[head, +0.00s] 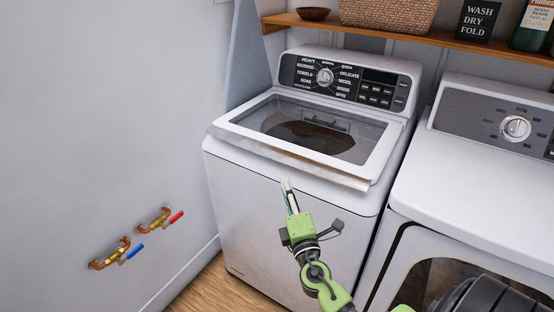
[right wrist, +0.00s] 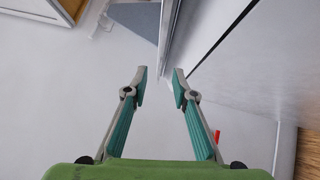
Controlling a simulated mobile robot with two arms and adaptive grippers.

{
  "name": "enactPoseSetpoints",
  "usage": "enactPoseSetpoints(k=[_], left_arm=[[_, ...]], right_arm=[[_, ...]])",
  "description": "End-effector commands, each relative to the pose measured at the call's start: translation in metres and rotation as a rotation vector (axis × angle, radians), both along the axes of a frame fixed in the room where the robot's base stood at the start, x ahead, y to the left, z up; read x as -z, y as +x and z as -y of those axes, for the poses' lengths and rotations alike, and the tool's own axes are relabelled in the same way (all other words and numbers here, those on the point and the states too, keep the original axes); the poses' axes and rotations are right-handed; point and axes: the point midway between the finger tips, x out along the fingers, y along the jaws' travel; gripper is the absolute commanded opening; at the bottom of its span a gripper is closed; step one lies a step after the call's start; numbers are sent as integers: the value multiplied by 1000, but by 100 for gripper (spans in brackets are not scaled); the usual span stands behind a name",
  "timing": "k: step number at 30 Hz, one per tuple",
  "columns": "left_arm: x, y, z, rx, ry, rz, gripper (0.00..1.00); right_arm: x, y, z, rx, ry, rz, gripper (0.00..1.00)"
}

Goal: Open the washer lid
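The washer (head: 290,225) is white and stands against the left wall. Its lid (head: 230,124) has a pale frame around a dark window, and its front lip overhangs the washer's front. The lid lies flat or nearly so; I cannot tell whether it is slightly raised. My right gripper (head: 287,184) is in front of the washer, with its fingertips just below the lid's front lip. In the right wrist view my right gripper (right wrist: 160,74) has its two fingers apart with nothing between them. My left gripper is out of view.
The dryer (head: 470,165) stands close on the washer's right. A wooden shelf (head: 420,40) above holds a bowl (head: 313,14), a basket (head: 388,12), a sign (head: 478,20) and a bottle (head: 532,25). Valves (head: 158,220) stick out of the left wall. Floor is free at lower left.

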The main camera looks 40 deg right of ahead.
Motion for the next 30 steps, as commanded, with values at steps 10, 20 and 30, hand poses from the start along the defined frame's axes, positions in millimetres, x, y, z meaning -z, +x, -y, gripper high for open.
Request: enactPoseSetpoints(k=[10,20,30], left_arm=[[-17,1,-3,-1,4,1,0],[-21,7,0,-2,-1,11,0],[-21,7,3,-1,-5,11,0]], right_arm=[[-12,62,25,1,1,0,25],[-16,108,44,0,3,-2,25],[-17,118,47,-1,4,-3,25]])
